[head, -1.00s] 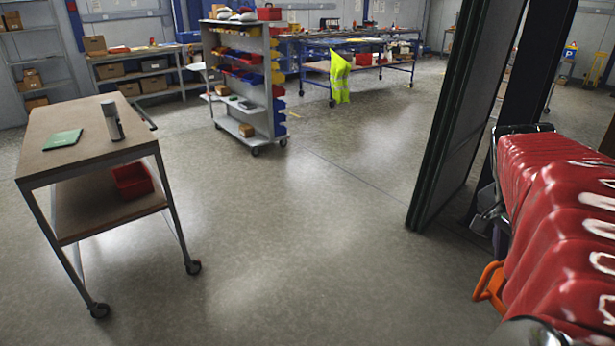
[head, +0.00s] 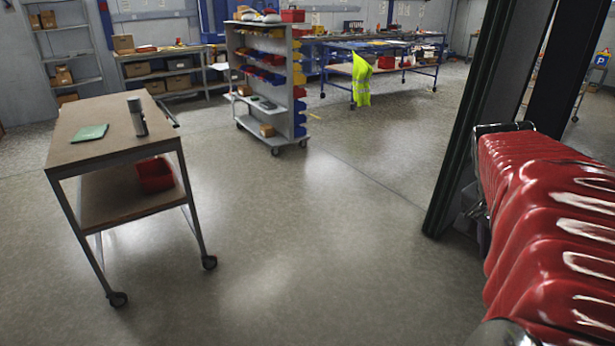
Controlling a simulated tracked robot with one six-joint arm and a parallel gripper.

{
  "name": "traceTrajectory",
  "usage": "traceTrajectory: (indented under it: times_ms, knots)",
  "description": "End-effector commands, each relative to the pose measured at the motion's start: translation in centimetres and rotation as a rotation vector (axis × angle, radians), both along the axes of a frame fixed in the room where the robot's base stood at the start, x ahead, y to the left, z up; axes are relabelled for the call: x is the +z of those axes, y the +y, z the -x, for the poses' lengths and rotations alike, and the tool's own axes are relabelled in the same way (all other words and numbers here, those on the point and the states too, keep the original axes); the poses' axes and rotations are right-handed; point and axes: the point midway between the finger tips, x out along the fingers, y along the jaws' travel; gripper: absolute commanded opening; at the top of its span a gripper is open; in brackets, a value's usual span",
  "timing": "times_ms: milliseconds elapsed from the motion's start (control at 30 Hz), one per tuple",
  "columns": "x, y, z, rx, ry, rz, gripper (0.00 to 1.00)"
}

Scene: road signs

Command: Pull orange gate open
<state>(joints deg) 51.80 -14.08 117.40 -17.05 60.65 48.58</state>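No orange gate shows in the head view now.
A wheeled cart (head: 105,130) stands at left, with a green item, a dark cylinder and a red bin. A shelf trolley (head: 265,80) and a workbench with a yellow vest (head: 361,80) stand farther back. The middle floor (head: 310,240) is clear.

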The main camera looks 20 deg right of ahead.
Motion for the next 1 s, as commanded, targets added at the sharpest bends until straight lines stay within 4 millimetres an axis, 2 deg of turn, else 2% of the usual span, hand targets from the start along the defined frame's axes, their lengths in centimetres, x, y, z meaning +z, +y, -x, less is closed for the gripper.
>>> traceTrajectory:
  times_ms: [267, 1000]
  knots:
    - [-1.4, -0.6, 0.1, -0.002, 0.002, -0.002, 0.31]
    - [-11.4, -4.8, 0.5, -0.003, 0.002, -0.002, 0.31]
